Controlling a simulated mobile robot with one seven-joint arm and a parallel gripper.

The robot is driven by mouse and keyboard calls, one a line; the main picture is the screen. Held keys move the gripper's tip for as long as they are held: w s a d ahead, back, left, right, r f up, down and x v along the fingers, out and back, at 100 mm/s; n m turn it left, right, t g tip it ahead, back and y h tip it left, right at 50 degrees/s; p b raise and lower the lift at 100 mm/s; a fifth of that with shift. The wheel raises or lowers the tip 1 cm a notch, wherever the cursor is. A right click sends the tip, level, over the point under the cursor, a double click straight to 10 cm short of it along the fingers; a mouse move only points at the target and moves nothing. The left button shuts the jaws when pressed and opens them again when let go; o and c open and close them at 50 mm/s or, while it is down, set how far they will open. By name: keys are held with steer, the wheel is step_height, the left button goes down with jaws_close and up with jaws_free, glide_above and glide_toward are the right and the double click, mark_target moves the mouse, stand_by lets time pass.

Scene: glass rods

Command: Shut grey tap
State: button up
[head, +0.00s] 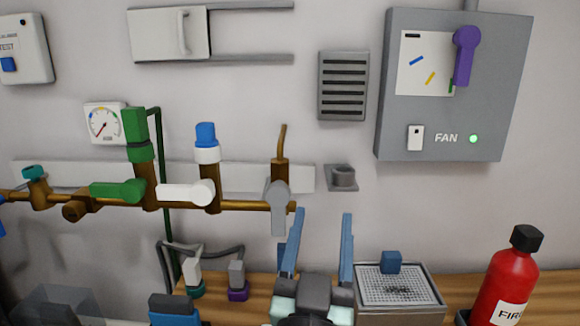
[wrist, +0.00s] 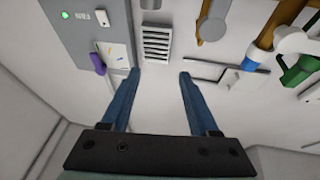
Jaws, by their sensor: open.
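The grey tap (head: 278,205) is at the right end of the brass pipe on the wall. Its grey lever hangs straight down, in line with the bent brass spout (head: 281,150) that rises above it. The tap also shows in the wrist view (wrist: 214,28), upside down, at the upper right. My gripper (head: 323,212) is open and empty, to the right of the lever in the head view and apart from it. In the wrist view my gripper (wrist: 160,73) has its fingers spread, with bare wall between the tips and the tap outside them.
White (head: 187,193) and green (head: 118,190) taps sit left along the pipe, levers sideways. A small grey bracket (head: 342,177) is on the wall right of the grey tap. A grey fan box (head: 500,95) hangs upper right. A mesh-topped box (head: 398,285) and red extinguisher (head: 507,280) stand below.

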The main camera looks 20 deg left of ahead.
steer(key=a+f+n+g+y+p, duration=0.15)
steer(key=a+p, duration=0.25)
steer(key=p, duration=0.4)
steer(key=g+p, duration=0.3)
steer(key=p, duration=0.3)
glide_toward(278, 221)
steer(key=shift+n+y, duration=0.45)
steer(key=p+x, duration=0.1)
steer(key=x, duration=0.4)
steer(key=p+x, duration=0.1)
steer(key=x, duration=0.4)
steer(key=shift+w+d, duration=0.15)
steer(key=shift+w, duration=0.3)
jaws_close()
